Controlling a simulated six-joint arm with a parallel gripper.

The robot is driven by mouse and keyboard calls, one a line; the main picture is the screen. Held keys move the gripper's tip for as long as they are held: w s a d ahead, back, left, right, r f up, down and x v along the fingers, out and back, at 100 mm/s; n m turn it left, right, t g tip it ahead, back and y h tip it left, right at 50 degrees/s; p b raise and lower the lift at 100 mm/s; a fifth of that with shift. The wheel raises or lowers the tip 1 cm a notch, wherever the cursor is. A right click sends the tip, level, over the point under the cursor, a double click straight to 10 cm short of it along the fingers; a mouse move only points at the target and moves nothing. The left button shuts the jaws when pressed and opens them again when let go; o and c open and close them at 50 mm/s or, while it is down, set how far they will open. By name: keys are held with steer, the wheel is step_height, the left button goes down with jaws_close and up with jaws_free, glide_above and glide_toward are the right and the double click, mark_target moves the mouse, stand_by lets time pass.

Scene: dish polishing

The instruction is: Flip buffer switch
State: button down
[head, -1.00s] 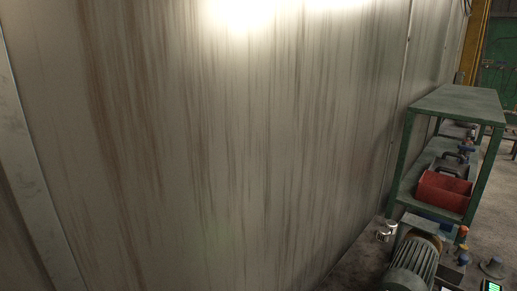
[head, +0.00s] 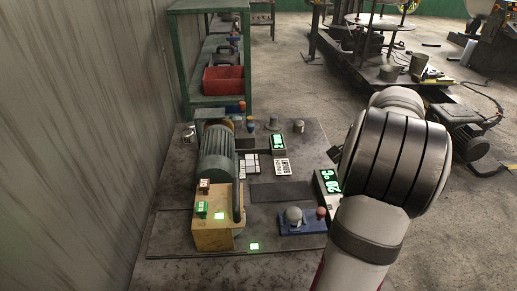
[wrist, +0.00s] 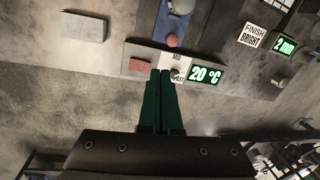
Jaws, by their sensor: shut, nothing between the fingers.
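The buffer (head: 218,155) is a grey-green ribbed motor at the left of the workbench in the head view. Its yellow box (head: 213,229) is at the near end, with a small green block (head: 201,209) and a small dark red block (head: 204,186) on it. Which of these is the switch is unclear. My gripper (wrist: 161,74) shows in the wrist view with its dark green fingers together and empty. Its tips appear over a panel with a small knob (wrist: 177,73), a "MID" label and a green "20 °C" display (wrist: 206,74). The head view shows my arm but not the fingers.
A blue fixture (head: 302,222) with a grey knob and red ball stands at the bench's front right. Lit displays (head: 278,143) and metal cups (head: 298,126) stand farther back. A green shelf (head: 180,60) with a red bin (head: 222,79) is behind. The wall borders the left.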

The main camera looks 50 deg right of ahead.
steer(key=s+d+f+m, duration=0.1)
steer(key=s+d+m, duration=0.1)
steer(key=s+d, duration=0.2)
steer(key=shift+s+f, duration=0.2)
steer(key=shift+s, duration=0.65)
steer(key=f, duration=0.4)
steer(key=w+d+f, duration=0.1)
steer(key=f, duration=0.7)
steer(key=shift+w+d+f, duration=0.3)
steer(key=shift+f, duration=0.05)
steer(key=shift+d+f, duration=0.1)
steer(key=shift+f, duration=0.45)
steer(key=shift+w, duration=0.1)
steer(key=shift+w+d+f, duration=0.1)
steer(key=shift+f, duration=0.25)
